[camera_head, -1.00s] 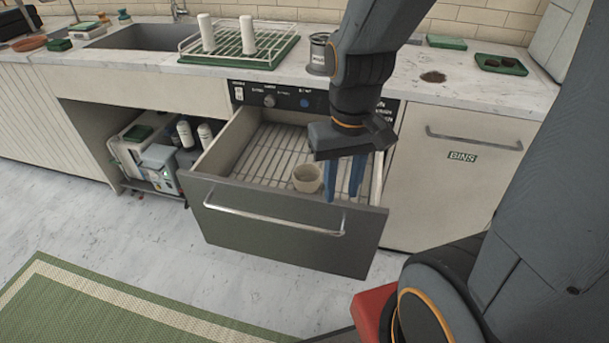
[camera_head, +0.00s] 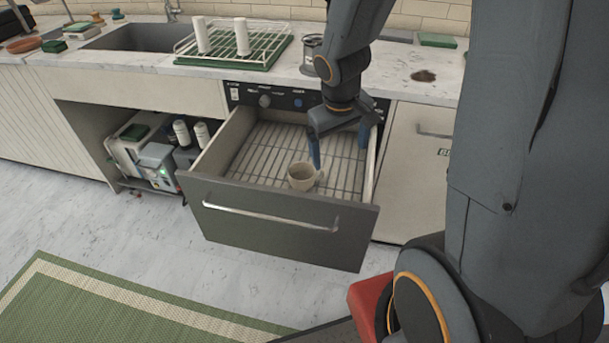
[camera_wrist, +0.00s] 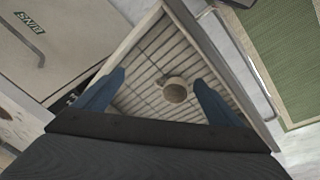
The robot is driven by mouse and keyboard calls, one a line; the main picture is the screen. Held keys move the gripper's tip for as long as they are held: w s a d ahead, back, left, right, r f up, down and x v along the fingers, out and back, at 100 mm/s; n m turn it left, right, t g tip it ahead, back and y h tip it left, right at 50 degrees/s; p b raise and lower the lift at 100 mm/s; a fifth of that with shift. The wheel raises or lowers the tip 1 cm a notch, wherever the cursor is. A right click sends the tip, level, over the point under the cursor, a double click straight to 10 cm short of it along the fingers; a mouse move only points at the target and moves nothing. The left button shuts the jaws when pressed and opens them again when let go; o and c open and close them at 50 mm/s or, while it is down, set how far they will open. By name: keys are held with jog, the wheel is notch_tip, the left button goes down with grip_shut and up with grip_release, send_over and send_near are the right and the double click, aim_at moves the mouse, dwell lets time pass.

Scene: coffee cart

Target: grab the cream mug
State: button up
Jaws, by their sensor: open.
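The cream mug (camera_head: 302,177) stands upright on the slatted floor of the open drawer (camera_head: 270,229), near its front panel. In the wrist view the mug (camera_wrist: 175,92) lies between and beyond my two blue fingers, nearer the right one, with its opening facing the camera. My gripper (camera_head: 337,150) is open and empty above the drawer, behind and to the right of the mug in the head view. No contact with the mug is visible.
The drawer's side walls and front handle (camera_head: 270,218) surround the mug. The marble counter (camera_head: 160,73) lies above and behind. A dish rack (camera_head: 245,45) with white cups stands on it. The rest of the drawer floor is empty.

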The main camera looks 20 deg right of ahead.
jog(key=w+d+f+n+t+p, duration=0.1)
jog(key=w+d+f+n+p, duration=0.1)
jog(key=w, duration=0.5)
jog(key=n+y+p, duration=0.5)
jog(key=p, duration=0.1)
send_over(303, 172)
jog(key=s, duration=0.6)
notch_tip(303, 172, down, 11)
jog(key=shift+d+p+x, duration=0.15)
jog(key=shift+p+x, duration=0.15)
jog(key=shift+x, duration=0.9)
jog(key=shift+d+p+x, duration=0.2)
jog(key=shift+p+x, duration=0.05)
jog(key=shift+x, duration=1)
jog(key=shift+d+p+x, duration=0.15)
jog(key=shift+p+x, duration=0.15)
jog(key=shift+x, duration=0.9)
jog(key=shift+w+f, duration=0.1)
jog(key=shift+f, duration=0.05)
jog(key=c, duration=1.4)
